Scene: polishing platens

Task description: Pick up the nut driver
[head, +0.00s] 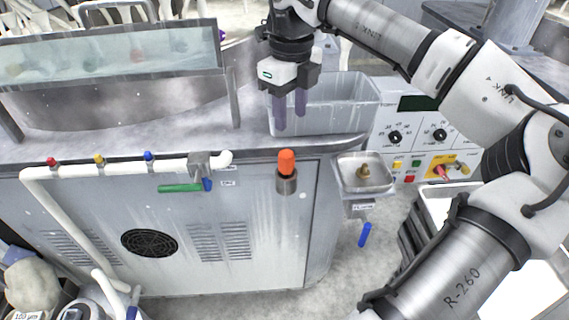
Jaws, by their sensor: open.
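What looks like the nut driver (287,160) shows an orange handle standing upright in a small grey metal holder (287,184) on the front of the bench. Its lower part is hidden in the holder. My gripper (290,118) is open and empty, pointing down, with two purplish fingers slightly apart. It is above the handle in the picture, in front of or over a translucent bin, and apart from the handle.
The translucent bin (345,97) stands on the bench. A small metal tray (365,185) with a brass piece is right of the holder. A white pipe (110,164) with coloured valves runs along the left front. A control panel (407,115) stands right. A blue rod (364,235) shows lower down.

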